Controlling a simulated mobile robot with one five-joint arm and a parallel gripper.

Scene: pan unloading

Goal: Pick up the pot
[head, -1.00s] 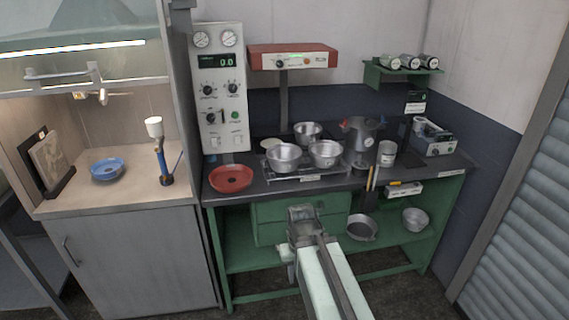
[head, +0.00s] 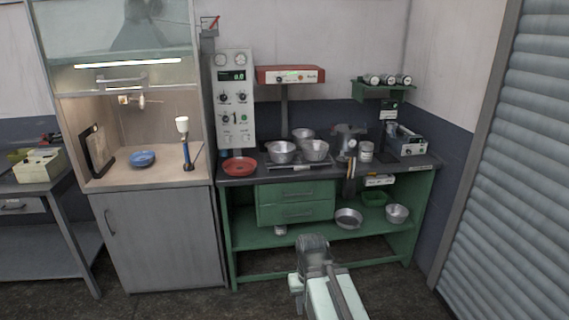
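Several metal pots and pans are in the head view; which one is the task's pot I cannot tell. Two silver pots, a left one (head: 281,153) and a right one (head: 315,151), stand side by side on the bench top (head: 405,162). Another silver pot (head: 302,134) stands behind them. On the lower shelf are a shallow pan (head: 348,219) and a small pot (head: 396,214). My gripper (head: 313,243) is low in front of the bench, apart from all of them. Its fingers are too unclear to tell whether they are open.
A red plate (head: 240,167) lies at the bench's left end. A grey kettle-like vessel (head: 347,140) and a tin (head: 366,152) stand right of the pots. A fume hood (head: 135,140) with a blue bowl (head: 142,158) is at left. Floor in front is clear.

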